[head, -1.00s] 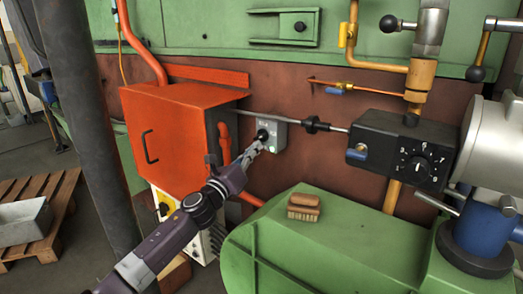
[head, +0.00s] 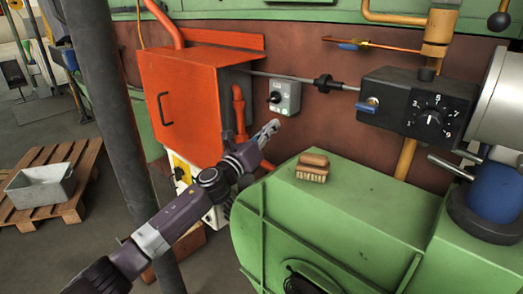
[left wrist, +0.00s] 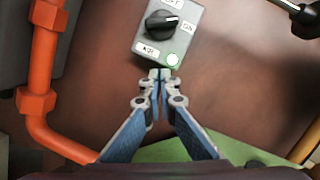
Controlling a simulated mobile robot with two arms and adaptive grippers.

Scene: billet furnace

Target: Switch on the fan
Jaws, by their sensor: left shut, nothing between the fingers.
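The grey switch box (head: 285,96) is on the brown wall right of the orange cabinet. It also shows at the top of the left wrist view (left wrist: 181,45). Its black rotary knob (left wrist: 160,24) has a white mark at its right end, towards the label that seems to read ON. A pale green lamp (left wrist: 172,60) sits at the box's lower corner and looks lit. My left gripper (left wrist: 159,75) is shut and empty, its tips just below the box and apart from the knob. In the head view, the left gripper (head: 273,127) is below the box. My right gripper is not in view.
The orange cabinet (head: 190,100) and an orange pipe (head: 239,110) stand left of the box. A rod (head: 300,80) runs above it to a black dial unit (head: 420,105). A brush (head: 312,168) lies on the green housing (head: 350,215) below. A dark post (head: 100,120) stands at left.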

